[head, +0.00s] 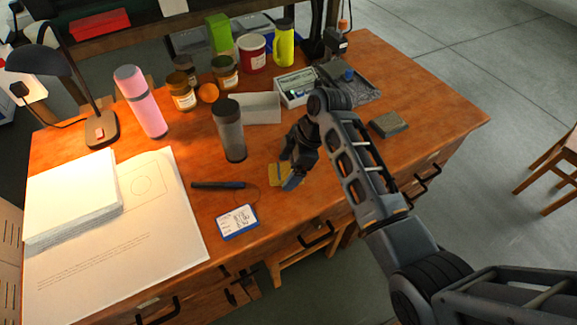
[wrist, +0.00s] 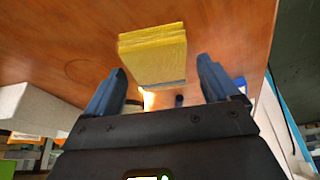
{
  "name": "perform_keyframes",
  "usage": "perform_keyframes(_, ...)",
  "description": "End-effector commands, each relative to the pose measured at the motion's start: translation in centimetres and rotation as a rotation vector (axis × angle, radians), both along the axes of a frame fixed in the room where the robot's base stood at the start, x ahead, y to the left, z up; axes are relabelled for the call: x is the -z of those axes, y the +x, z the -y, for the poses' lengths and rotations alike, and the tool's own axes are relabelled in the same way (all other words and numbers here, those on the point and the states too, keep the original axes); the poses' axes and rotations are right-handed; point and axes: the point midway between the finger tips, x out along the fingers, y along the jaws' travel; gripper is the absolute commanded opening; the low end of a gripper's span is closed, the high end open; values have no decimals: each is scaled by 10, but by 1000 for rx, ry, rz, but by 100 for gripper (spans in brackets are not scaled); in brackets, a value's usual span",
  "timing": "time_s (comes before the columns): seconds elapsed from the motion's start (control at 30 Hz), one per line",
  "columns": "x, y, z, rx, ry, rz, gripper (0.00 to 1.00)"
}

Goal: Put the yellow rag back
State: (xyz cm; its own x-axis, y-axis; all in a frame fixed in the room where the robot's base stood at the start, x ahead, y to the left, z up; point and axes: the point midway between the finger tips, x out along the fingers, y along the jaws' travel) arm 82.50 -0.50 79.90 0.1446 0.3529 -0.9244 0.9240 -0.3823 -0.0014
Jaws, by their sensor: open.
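The yellow rag (wrist: 153,55) is a folded stack lying on the wooden desk (wrist: 60,35). In the head view the rag (head: 274,174) shows only in part, since my gripper (head: 290,180) covers much of it. My gripper is low over the desk, right at the rag. In the wrist view my gripper (wrist: 162,90) is open, with one blue-grey finger on each side of the rag's near end and gaps between them and the cloth. I cannot tell how far the fingertips are above the desk.
A dark tumbler (head: 230,130) stands just left of my gripper, with a pen (head: 218,185) and a blue-edged card (head: 237,222) nearby. A grey block (head: 388,124) lies to the right. Jars, a pink bottle (head: 140,102) and an open white box (head: 296,87) stand farther back.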

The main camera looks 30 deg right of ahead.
Motion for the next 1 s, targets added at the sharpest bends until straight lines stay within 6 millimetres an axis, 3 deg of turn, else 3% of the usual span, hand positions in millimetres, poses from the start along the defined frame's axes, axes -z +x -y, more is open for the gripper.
perform_keyframes(0.6,-99,-14,38,2,0,4,88)
perform_keyframes(1.0,-110,-17,42,0,1,1,88)
